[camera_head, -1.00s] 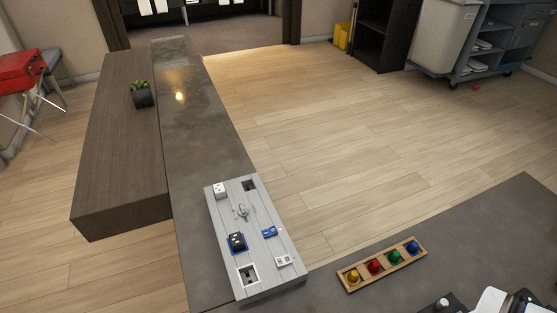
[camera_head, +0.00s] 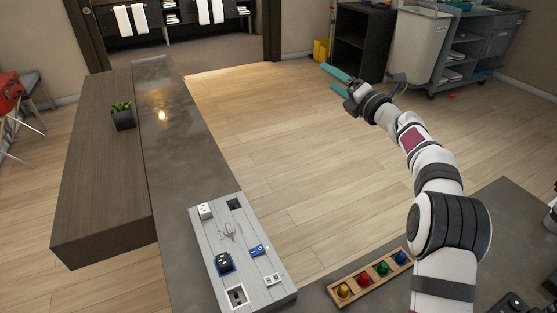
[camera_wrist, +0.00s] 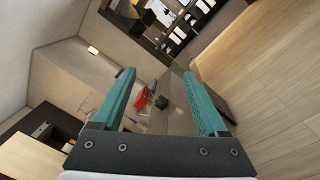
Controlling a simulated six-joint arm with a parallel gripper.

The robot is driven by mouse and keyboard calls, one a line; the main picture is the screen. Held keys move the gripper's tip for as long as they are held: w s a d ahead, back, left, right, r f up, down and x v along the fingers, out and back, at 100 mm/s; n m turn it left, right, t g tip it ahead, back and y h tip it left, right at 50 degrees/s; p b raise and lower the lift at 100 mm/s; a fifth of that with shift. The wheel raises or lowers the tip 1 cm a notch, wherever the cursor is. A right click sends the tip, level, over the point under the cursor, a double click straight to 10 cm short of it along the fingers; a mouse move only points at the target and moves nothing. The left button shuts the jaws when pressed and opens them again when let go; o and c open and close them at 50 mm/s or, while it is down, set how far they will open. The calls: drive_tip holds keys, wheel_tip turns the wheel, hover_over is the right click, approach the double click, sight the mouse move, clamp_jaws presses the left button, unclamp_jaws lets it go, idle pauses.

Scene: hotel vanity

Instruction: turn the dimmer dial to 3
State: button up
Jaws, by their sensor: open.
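A light grey panel (camera_head: 243,272) lies on the dark counter at lower centre in the head view. It carries a silver fitting (camera_head: 229,230) near its middle, a black and blue fitting (camera_head: 223,263), a small blue fitting (camera_head: 259,251) and white fittings. I cannot tell which of them is the dimmer dial, and no number is readable. My gripper (camera_head: 326,76) is raised over the floor, far up and right of the panel, with teal fingers apart. In the wrist view my gripper (camera_wrist: 159,73) is open and empty; the panel is not visible there.
A potted plant (camera_head: 122,116) stands on the brown cabinet (camera_head: 95,175). A cart (camera_head: 470,55) and a black shelf (camera_head: 362,42) stand at the back. Open floor lies between.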

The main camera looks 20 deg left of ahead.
drive_tip(key=s+a+f+n+g+y, duration=0.1)
drive_tip(key=s+a+f+n+g, duration=0.15)
drive_tip(key=f+n+g, duration=0.2)
drive_tip(key=s+a+f+n+g+y, duration=0.2)
drive_tip(key=a+f+n+g, duration=0.1)
drive_tip(key=f+n, duration=0.25)
drive_tip(key=n+g+h, duration=0.5)
drive_tip(key=n+g, duration=0.5)
drive_tip(key=n, duration=0.4)
approach(229, 228)
drive_tip(key=x, duration=0.7)
drive_tip(key=shift+f, duration=0.1)
drive_tip(key=shift+s, duration=0.1)
clamp_jaws()
